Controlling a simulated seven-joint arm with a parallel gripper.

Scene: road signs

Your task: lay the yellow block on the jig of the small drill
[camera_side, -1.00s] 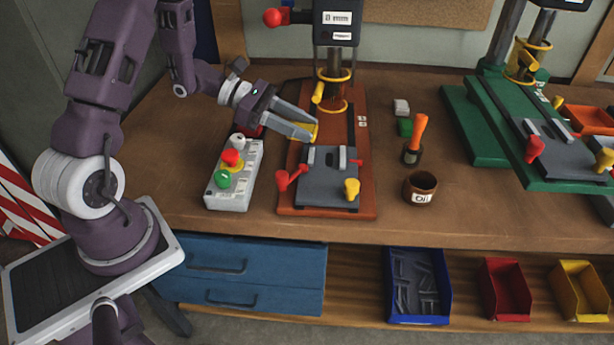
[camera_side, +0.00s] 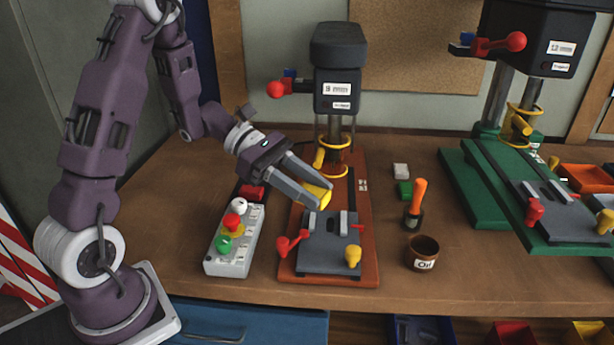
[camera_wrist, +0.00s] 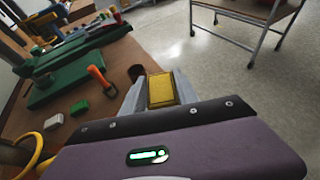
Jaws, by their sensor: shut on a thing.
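The yellow block (camera_side: 318,194) is between the fingers of my gripper (camera_side: 314,196), which is shut on it. In the wrist view the block (camera_wrist: 162,90) shows between the grey fingers. The small drill (camera_side: 335,85) stands on an orange-brown base at the middle of the bench. Its jig (camera_side: 330,256) is a dark grey plate with upright light-grey jaws, a red handle and a yellow knob. In the side view, the block appears just behind the jig's jaws and in front of the drill column. I cannot tell its exact height above the base.
A button box (camera_side: 234,240) stands left of the jig. An orange-handled brush (camera_side: 416,203) and an oil cup (camera_side: 423,252) stand to its right. Small white and green blocks (camera_side: 403,189) lie behind them. A larger green drill (camera_side: 520,55) stands at the right.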

